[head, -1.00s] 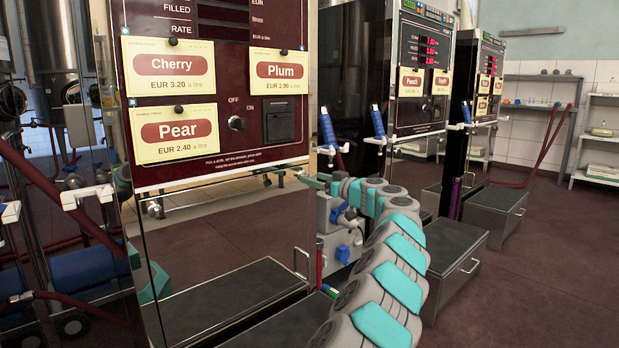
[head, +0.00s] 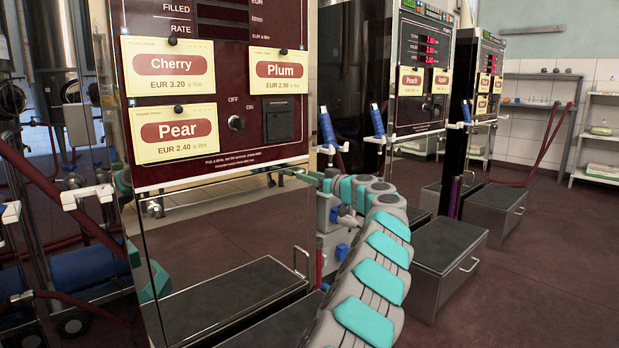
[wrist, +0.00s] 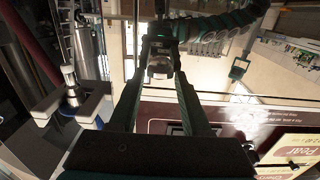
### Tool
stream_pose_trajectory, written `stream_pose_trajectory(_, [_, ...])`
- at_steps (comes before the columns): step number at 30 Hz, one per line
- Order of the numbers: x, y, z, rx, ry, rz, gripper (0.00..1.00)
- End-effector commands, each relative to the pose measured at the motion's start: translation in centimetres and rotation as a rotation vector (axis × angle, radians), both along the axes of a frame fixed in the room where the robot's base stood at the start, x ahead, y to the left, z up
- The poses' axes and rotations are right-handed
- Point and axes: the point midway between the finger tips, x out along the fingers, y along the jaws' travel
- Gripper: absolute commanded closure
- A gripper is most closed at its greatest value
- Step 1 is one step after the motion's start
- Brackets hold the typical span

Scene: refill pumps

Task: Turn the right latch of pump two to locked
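The nearest pump (head: 220,160) has a maroon front with Cherry, Pear and Plum cards, above a mirror-like lower panel (head: 200,240). I cannot tell from the frames which pump is number two. I cannot make out its right latch.
A dark-topped step box (head: 235,295) stands before the nearest pump, another (head: 450,245) farther right. Blue-handled nozzles (head: 328,130) hang between pumps. A white bracket (head: 85,197) juts out at left, also at left in the wrist view (wrist: 65,103).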

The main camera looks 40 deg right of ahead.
Motion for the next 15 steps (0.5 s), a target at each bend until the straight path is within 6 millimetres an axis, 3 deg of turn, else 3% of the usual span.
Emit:
stream_pose_trajectory(2, [0.01, 0.01, -0.01, 0.0, 0.0, 0.0, 0.62])
stream_pose_trajectory(12, [0.0, 0.01, -0.02, 0.0, 0.0, 0.0, 1.0])
stream_pose_trajectory(15, [0.01, 0.01, -0.02, 0.0, 0.0, 0.0, 1.0])
